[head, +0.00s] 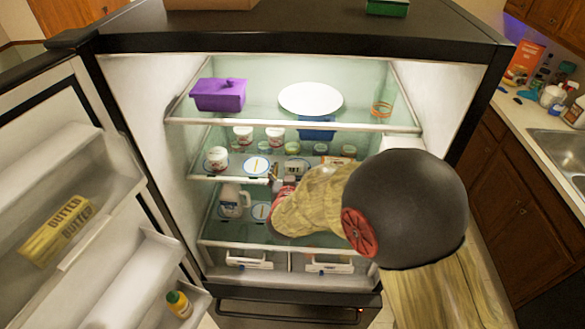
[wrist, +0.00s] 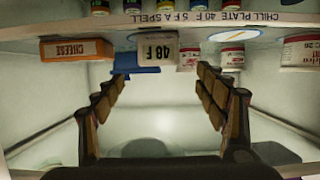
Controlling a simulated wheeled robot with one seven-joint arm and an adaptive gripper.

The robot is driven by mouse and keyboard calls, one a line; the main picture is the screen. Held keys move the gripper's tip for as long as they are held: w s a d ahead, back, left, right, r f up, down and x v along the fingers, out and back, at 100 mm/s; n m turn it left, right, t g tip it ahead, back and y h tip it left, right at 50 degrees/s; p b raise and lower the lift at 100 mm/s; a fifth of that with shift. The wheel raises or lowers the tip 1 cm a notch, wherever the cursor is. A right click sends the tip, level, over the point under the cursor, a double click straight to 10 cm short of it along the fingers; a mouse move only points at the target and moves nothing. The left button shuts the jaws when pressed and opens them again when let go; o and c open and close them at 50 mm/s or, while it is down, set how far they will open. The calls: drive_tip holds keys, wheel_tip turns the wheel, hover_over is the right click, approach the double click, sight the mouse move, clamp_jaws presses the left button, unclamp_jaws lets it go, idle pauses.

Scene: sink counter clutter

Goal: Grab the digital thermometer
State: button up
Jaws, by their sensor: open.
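The digital thermometer (head: 296,168) is a small pale box on the middle fridge shelf. In the wrist view the thermometer (wrist: 158,48) shows large dark digits and sits near the top centre, at the shelf edge. My gripper (wrist: 158,88) is open, its two dark, tan-padded fingers spread to left and right with nothing between them. The thermometer appears beyond the fingertips, apart from them. In the head view my arm reaches into the fridge from the right, and the gripper is mostly hidden behind it.
A cheese box (wrist: 77,49) and red-white cups (wrist: 232,57) flank the thermometer. A blue tub (head: 317,130) is behind it. Above stand a purple container (head: 219,94), white plate (head: 310,99) and glass (head: 382,103). The open door is at left.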

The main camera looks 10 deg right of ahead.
sight(294, 163)
drive_tip(key=p+x, duration=0.1)
drive_tip(key=x, duration=0.6)
drive_tip(key=shift+f, duration=0.2)
drive_tip(key=shift+c, duration=0.3)
drive_tip(key=c, duration=1.1)
drive_tip(key=shift+r, duration=0.1)
drive_tip(key=shift+c, duration=0.5)
